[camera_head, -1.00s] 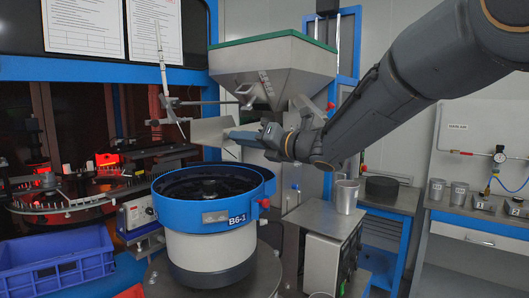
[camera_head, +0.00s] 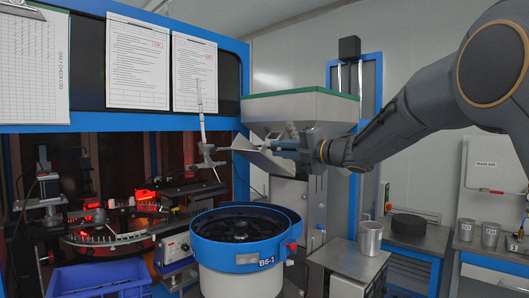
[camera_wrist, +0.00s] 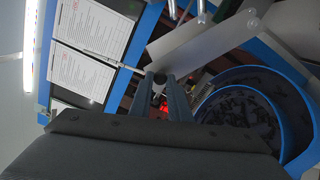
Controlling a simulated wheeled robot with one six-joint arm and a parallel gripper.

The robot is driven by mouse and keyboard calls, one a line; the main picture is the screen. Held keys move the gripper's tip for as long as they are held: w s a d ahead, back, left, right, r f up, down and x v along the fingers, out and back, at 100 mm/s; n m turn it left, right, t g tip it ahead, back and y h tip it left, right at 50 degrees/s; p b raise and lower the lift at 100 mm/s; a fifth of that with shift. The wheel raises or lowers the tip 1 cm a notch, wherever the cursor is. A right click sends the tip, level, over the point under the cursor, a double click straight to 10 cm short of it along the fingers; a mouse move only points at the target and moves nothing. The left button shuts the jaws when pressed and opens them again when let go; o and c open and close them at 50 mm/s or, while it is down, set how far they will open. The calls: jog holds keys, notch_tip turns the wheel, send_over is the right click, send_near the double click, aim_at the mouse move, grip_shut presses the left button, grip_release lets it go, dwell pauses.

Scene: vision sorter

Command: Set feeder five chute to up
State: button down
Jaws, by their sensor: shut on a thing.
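The chute is a pale bent metal plate (camera_head: 262,157) below the grey hopper (camera_head: 300,108), above the blue-rimmed bowl feeder marked B6-1 (camera_head: 247,240). It slopes down to the right in the head view. In the wrist view the chute (camera_wrist: 205,45) lies beyond my fingers, above the bowl (camera_wrist: 255,115). My gripper (camera_head: 284,146) is at the chute's right side, under the hopper, its fingers (camera_wrist: 160,80) closed at the chute. The exact part gripped is hidden. No label reading feeder five is legible.
A white rod on a stand (camera_head: 202,120) rises left of the chute. A metal cup (camera_head: 370,238) stands on a cabinet to the right. A blue crate (camera_head: 98,280) is at lower left. A blue-framed column (camera_head: 350,130) stands behind my gripper.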

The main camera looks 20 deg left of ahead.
jog(key=shift+r, duration=0.15)
jog(key=c, duration=1.7)
grip_release()
jog(key=shift+o, duration=0.2)
jog(key=b+v, duration=0.3)
jog(key=v, duration=0.4)
jog(key=shift+d, duration=0.4)
